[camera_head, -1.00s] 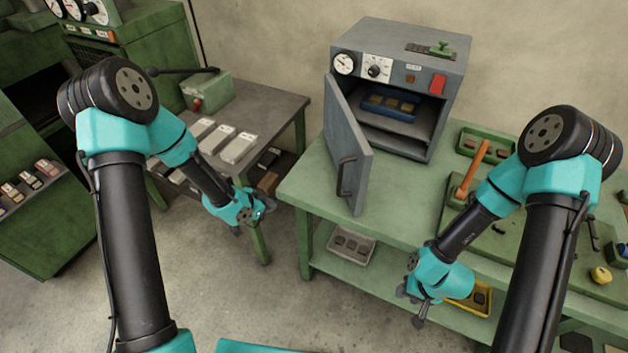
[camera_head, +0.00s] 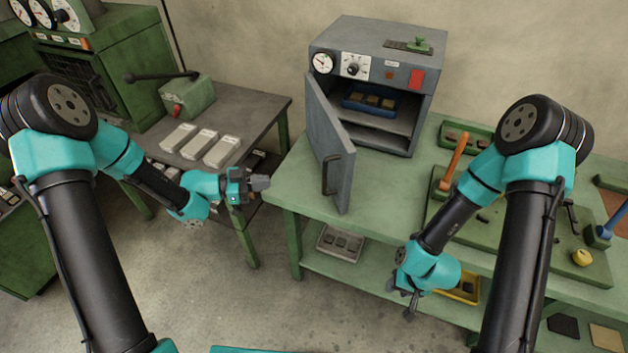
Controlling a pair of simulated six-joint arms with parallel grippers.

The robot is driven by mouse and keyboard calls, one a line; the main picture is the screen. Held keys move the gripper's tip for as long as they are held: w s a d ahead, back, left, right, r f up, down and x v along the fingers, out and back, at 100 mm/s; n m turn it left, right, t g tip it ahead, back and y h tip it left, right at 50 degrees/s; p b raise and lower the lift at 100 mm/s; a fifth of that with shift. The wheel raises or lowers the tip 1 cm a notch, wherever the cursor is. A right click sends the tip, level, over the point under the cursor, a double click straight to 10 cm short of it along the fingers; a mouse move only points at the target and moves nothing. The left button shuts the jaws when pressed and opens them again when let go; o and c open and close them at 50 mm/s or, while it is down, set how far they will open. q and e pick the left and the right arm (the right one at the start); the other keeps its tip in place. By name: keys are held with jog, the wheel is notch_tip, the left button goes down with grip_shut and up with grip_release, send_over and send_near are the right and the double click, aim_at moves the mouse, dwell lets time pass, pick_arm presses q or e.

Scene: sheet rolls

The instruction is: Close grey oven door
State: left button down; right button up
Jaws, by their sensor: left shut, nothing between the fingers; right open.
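The grey oven (camera_head: 440,62) stands on the green workbench, against the wall. Its grey door (camera_head: 328,140) is wide open and swung out toward me, hinged at the oven's left side. A dark handle (camera_head: 330,175) is on the door near its free edge. Inside the oven a blue tray (camera_head: 368,103) holds several dark pieces. My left gripper (camera_head: 264,184) is shut and empty, left of the door and apart from it, near the bench's left corner. My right gripper (camera_head: 402,300) hangs in front of the bench, low and away from the door; it is open.
The green workbench (camera_head: 390,200) has clear top between the door and the right-hand mat with tools. A dark side table (camera_head: 262,108) with white blocks stands left. A lower shelf holds a grey tray (camera_head: 340,246).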

pick_arm(q)
jog(key=shift+s+d+r+m+g+h, duration=0.1)
jog(key=shift+s+r+m+g+h, duration=0.3)
jog(key=shift+s+r+g, duration=0.3)
jog(key=shift+d, duration=0.15)
jog(key=w+d, duration=0.2)
jog(key=d, duration=1.1)
jog(key=shift+d, duration=0.3)
jog(key=shift+d, duration=0.15)
